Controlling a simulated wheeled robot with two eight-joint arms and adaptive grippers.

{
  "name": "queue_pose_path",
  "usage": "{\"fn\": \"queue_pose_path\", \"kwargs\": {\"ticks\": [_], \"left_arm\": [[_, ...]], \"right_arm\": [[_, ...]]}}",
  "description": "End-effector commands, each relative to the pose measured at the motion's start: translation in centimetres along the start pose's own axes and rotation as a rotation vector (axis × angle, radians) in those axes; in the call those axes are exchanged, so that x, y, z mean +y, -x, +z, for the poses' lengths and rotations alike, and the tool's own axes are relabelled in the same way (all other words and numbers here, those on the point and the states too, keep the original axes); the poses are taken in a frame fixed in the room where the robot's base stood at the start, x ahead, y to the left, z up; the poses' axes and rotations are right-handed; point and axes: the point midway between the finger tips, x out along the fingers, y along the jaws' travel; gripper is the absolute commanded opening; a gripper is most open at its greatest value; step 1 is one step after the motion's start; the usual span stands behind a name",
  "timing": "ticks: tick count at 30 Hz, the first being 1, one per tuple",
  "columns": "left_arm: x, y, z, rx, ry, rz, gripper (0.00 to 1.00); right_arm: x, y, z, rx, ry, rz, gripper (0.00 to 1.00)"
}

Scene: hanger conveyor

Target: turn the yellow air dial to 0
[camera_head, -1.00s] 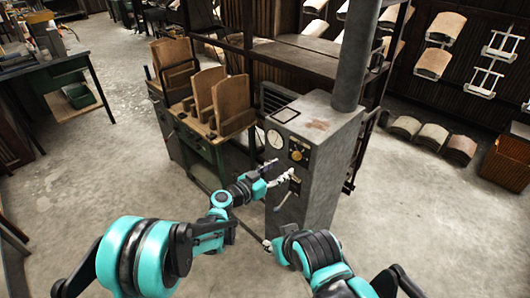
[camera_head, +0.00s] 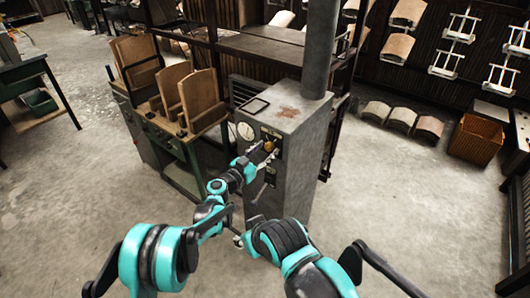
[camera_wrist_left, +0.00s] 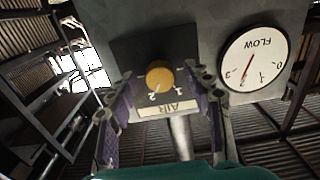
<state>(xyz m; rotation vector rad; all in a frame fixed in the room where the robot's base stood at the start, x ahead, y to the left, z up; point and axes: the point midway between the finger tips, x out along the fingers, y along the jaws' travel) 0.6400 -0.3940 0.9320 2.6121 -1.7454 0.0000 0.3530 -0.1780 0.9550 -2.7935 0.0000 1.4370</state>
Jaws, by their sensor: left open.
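The yellow air dial (camera_head: 269,146) is on the front of a grey metal cabinet (camera_head: 290,195). In the left wrist view, the dial (camera_wrist_left: 159,76) sits on a dark plate above an upside-down AIR label (camera_wrist_left: 168,108). Its pale pointer mark seems to face the 2, with a 1 beside it. My left gripper (camera_head: 262,157) is in front of the dial. In the wrist view its open fingers (camera_wrist_left: 161,92) stand on either side of the dial, apart from it. The gap in depth is hard to judge. My right arm shows low in the head view, but its gripper cannot be made out.
A round FLOW gauge (camera_wrist_left: 254,59) sits beside the dial plate. A lever (camera_head: 261,192) juts from the cabinet below. A green bench (camera_head: 168,135) with wooden boards stands to the left. Open floor (camera_head: 400,200) lies to the right.

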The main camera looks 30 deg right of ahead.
Motion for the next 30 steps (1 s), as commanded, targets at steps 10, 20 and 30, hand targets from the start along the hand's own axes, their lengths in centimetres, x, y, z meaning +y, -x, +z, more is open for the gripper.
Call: {"fn": "queue_pose_path", "kwargs": {"ticks": [10,20,30], "left_arm": [[0.01,0.02,-0.04,0.000,0.000,0.000,0.03],[0.02,0.02,-0.03,0.000,0.021,0.000,0.01],[0.06,0.02,0.00,0.000,0.209,0.000,0.01]], "right_arm": [[0.00,0.03,-0.03,0.000,0.000,0.000,0.40],[0.00,-0.01,0.00,0.000,0.000,0.000,0.40],[0.00,-0.24,0.16,0.000,0.000,0.000,0.40]]}}
